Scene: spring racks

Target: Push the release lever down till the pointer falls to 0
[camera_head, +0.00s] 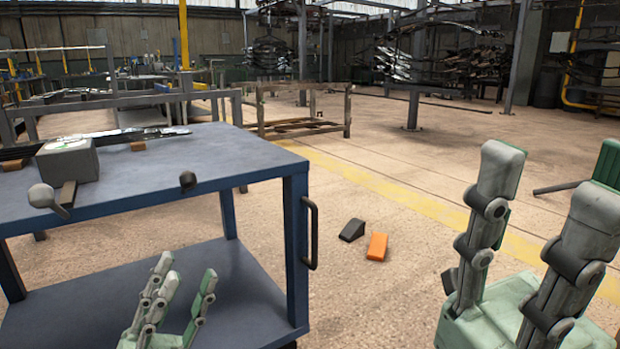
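A grey box-shaped device (68,160) sits on the blue cart top (215,150) at the left. A lever with a pale grey ball knob (42,196) sticks out at its near left side. A smaller dark knob (188,180) shows at the cart's front edge. I cannot tell which is the release lever, and I make out no pointer or scale. My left gripper (186,272) is low at the left, in front of the cart's lower shelf, fingers apart and empty, clear of the knobs. My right gripper (550,190) is at the lower right, fingers wide apart and empty.
A dark leaf spring (115,136) lies on the cart top by a wooden block (138,146). A black handle (311,233) juts from the cart's right side. A dark wedge (352,230) and an orange block (377,247) lie on the floor. The floor between cart and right gripper is otherwise clear.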

